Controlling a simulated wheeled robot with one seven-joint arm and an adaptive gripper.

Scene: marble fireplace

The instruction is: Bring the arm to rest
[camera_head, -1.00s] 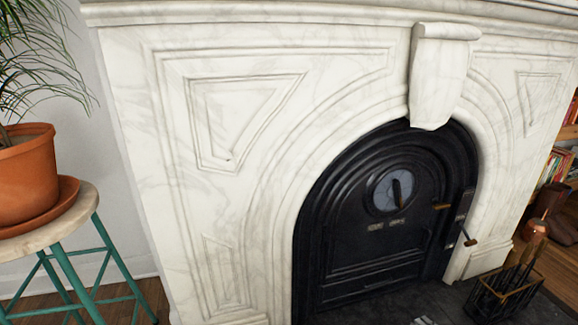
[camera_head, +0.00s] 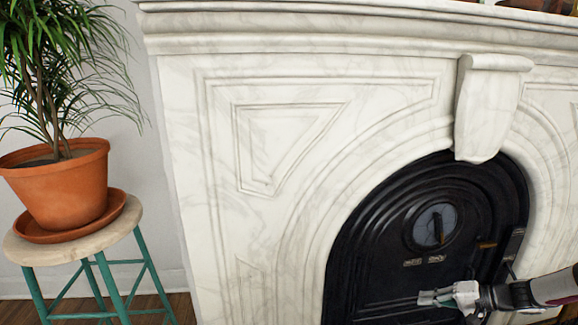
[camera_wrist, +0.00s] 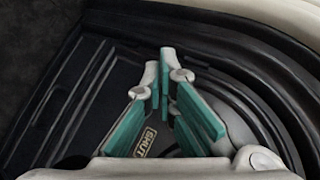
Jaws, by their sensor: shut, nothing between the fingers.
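My gripper (camera_head: 432,297) is in front of the lower part of the black fireplace door (camera_head: 385,270), with the arm coming in from the right edge. In the wrist view my gripper (camera_wrist: 166,95) has its teal-padded fingers brought together at the tips, with nothing between them. The black door (camera_wrist: 75,85) and a small "SHUT" plate (camera_wrist: 146,141) lie behind the fingers. I cannot tell how far the fingers are from the door.
The white marble fireplace surround (camera_head: 205,150) frames the door, with a mantel (camera_head: 330,30) above. At the left a potted plant (camera_head: 60,190) stands on a stool with teal legs (camera_head: 115,290). The space between stool and door front looks free.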

